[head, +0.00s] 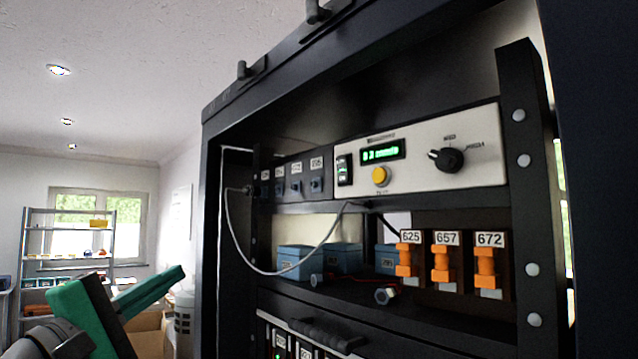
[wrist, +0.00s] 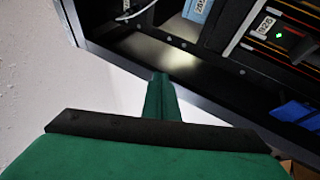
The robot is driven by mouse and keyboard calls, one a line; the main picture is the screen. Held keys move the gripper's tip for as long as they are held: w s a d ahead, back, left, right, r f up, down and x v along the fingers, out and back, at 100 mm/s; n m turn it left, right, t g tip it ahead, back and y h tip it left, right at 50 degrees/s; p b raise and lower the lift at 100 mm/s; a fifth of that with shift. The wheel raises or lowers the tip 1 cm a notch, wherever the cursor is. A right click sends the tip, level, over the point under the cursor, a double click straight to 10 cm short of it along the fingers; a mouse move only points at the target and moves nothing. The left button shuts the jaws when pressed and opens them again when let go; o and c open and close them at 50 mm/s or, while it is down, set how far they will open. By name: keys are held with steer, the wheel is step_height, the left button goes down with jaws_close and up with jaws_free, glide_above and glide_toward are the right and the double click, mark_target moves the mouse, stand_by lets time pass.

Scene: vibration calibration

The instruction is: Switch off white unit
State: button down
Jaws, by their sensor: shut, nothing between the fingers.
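The white unit (head: 420,160) is mounted in the upper part of a black rack in the head view. Its front has a lit green display (head: 382,150), a yellow button (head: 380,176), a black knob (head: 446,159) and a black rocker switch (head: 344,170) with a green light at its left end. My green gripper (head: 150,290) is at the lower left of the head view, left of the rack and well apart from the unit. It is shut and empty. The wrist view shows my gripper (wrist: 160,95) in front of the rack's lower edge; the white unit is not in that view.
A dark socket panel (head: 295,178) with a hanging grey cable adjoins the unit's left side. Below are blue boxes (head: 295,262) and orange numbered parts (head: 442,262). The rack's frame (head: 212,240) stands between my gripper and its shelves. A shelf (head: 70,240) stands far left.

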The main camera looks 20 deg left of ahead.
mark_target(340, 163)
steer(key=s+d+r+m+g+h, duration=0.2)
steer(key=s+d+r+m+h, duration=0.2)
steer(key=d, duration=0.5)
steer(key=s+d+r+m+g+h, duration=0.3)
steer(key=s+d+r+m+h, duration=0.1)
steer(key=s+d+r, duration=0.5)
steer(key=shift+d+r, duration=0.7)
steer(key=shift+r, duration=0.35)
steer(key=x, duration=1.4)
steer(key=shift+s+d, duration=0.1)
steer(key=shift+d, duration=0.05)
steer(key=shift+d+r, duration=0.1)
